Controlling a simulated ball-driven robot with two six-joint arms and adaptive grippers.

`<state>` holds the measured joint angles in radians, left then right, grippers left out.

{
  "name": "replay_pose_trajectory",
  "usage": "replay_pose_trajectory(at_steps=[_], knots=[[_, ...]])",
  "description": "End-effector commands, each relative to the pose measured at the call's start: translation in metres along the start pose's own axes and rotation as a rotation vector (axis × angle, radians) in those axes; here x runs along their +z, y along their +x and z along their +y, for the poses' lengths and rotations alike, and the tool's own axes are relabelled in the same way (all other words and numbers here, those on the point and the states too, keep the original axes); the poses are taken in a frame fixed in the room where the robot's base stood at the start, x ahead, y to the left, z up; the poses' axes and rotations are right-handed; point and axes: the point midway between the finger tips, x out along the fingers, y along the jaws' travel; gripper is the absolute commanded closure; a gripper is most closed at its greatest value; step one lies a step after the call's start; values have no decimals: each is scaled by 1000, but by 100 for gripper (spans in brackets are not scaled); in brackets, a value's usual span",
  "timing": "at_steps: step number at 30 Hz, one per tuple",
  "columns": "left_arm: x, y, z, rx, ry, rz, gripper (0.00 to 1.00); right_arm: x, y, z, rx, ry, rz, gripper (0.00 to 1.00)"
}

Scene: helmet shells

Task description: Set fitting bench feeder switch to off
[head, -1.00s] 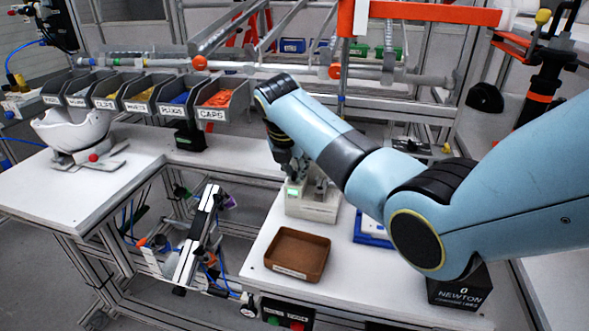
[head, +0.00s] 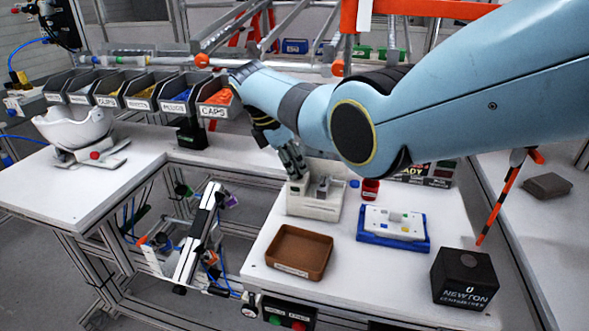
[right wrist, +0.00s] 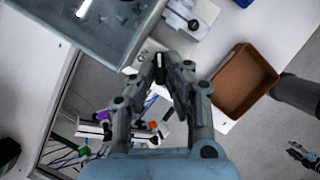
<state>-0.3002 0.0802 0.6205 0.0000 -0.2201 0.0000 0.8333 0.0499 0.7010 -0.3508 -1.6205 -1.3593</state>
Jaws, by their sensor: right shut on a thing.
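In the head view, my right gripper (head: 292,160) points down just above or behind a beige device (head: 313,204). My arm hides the area behind it, so the switch and its exact position cannot be made out there.
A brown tray (head: 290,270) lies in front of the beige device, with a blue mat (head: 424,247) and a black box (head: 464,280) to the right. Part bins (head: 213,112) stand at the back left. An open gap separates the left bench (head: 70,195) from this one.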

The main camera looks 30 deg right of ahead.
Motion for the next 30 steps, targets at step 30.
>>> replay_pose_trajectory(at_steps=[30], knots=[[10, 85, 7, 0, 0, -2, 60, 2, 1, 7, -235, 574, 3, 100]])
